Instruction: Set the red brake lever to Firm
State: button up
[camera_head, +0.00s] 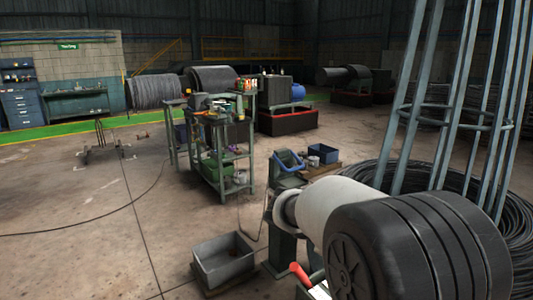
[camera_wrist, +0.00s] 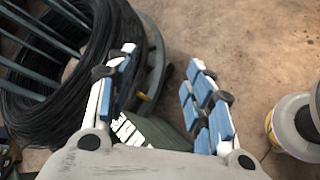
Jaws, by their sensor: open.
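The red brake lever (camera_head: 301,274) shows at the bottom of the head view, tilted up to the left. It stands beside a pale plate (camera_head: 319,291), partly cut off by the frame's edge; its markings cannot be read. Just right of it is a large dark ribbed drum (camera_head: 420,240) with a pale cylinder (camera_head: 335,203) behind it. My gripper (camera_wrist: 163,60) shows in the wrist view, with its blue-padded fingers wide apart and nothing held between them. I cannot make out the lever in the wrist view, and the gripper does not show in the head view.
A green tool cart (camera_head: 222,165) is farther back. A black wire coil (camera_head: 512,220) with tall bars lies at right; a wire coil (camera_wrist: 100,50) fills the wrist view's left. Open floor lies at left.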

jog(key=s+a+m+t+y, duration=0.1)
jog(key=s+a+m+y, duration=0.2)
jog(key=s, duration=0.5)
jog(key=s+a+m+t+y, duration=0.1)
jog(key=s+a+m+y, duration=0.3)
jog(key=s, duration=0.5)
jog(key=s+a+m+t+y, duration=0.2)
jog(key=s+a+m+y, duration=0.1)
jog(key=s, duration=0.6)
jog(key=shift+s+a+f+m+y, duration=0.2)
jog(key=shift+f+m+y, duration=0.15)
jog(key=shift+y, duration=0.35)
